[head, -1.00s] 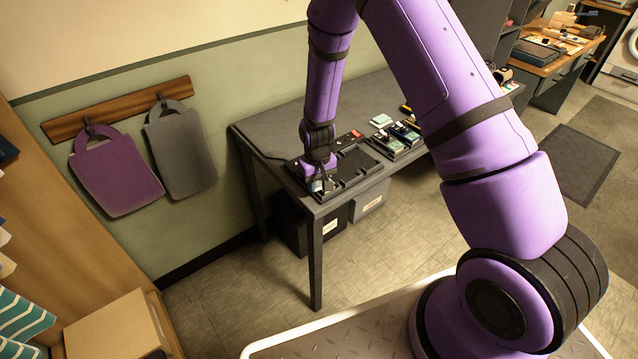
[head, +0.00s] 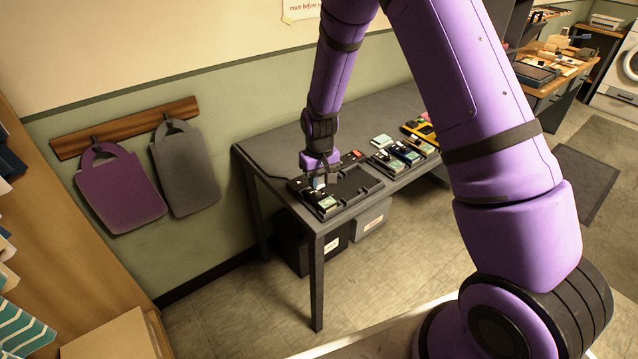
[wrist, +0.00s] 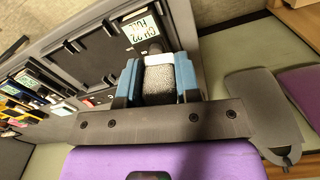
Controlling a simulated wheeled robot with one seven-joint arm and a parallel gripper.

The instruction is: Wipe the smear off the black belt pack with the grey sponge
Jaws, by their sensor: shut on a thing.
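My gripper (head: 318,184) is above the near-left end of a black tray on the table. In the wrist view its blue-tipped fingers (wrist: 159,80) are shut on the grey speckled sponge (wrist: 160,78). The black belt pack (head: 327,204) sits in the tray, just in front of and below my gripper. I cannot make out a smear on the visible part.
The black tray (head: 362,189) has empty slots right of the pack. Several devices with pale labels (head: 403,152) stand farther right on the dark table (head: 262,147). Bins (head: 370,219) stand underneath. Purple (head: 120,192) and grey (head: 185,170) bags hang on the left wall.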

